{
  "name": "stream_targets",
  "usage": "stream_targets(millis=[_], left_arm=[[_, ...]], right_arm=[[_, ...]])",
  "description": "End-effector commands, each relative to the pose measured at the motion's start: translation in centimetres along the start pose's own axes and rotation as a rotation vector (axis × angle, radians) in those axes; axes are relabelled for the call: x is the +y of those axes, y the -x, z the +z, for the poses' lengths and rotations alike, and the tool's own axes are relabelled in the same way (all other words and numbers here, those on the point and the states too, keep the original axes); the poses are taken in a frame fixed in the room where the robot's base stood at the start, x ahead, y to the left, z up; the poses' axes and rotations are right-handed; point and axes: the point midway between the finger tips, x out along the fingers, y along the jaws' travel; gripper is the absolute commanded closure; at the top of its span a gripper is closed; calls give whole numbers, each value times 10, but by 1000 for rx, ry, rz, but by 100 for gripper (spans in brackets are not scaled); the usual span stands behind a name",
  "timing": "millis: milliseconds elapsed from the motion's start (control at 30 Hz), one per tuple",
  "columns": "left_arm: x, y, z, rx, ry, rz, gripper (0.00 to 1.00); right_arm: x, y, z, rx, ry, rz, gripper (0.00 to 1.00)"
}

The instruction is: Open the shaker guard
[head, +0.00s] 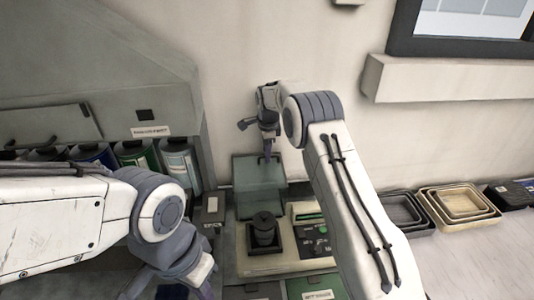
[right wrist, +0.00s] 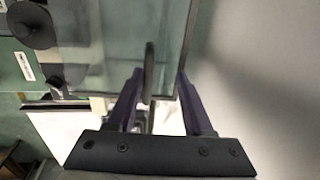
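The shaker guard (head: 260,188) is a clear greenish panel. My right gripper (head: 267,157) is at the guard's upper edge. In the right wrist view the guard (right wrist: 115,35) fills the upper middle, and a dark upright handle (right wrist: 149,75) lies between the fingers of my right gripper (right wrist: 160,78). The fingers are apart, with a gap on the handle's right side. My left gripper (head: 190,285) is low in the head view, partly cut off; its opening is unclear.
Several coloured binders or bottles (head: 140,157) stand in a grey cabinet (head: 90,60) at left. A wall ledge (head: 440,80) juts out above. The counter at lower right (head: 475,265) is clear.

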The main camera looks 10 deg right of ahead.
Motion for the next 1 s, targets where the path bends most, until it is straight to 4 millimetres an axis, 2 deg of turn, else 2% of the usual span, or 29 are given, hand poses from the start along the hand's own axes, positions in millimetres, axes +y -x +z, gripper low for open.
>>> stream_targets(millis=[33,567,667,1000], left_arm=[[0,0,0,0,0,0,100],[0,-2,0,0,0,0,100],[-1,-9,0,1,-1,0,100],[-2,-35,2,0,-3,0,100]], right_arm=[[-5,2,-1,0,0,-18,73],[-6,6,0,-2,0,-21,73],[-6,16,0,-2,0,-25,73],[-2,80,1,-2,0,-15,73]])
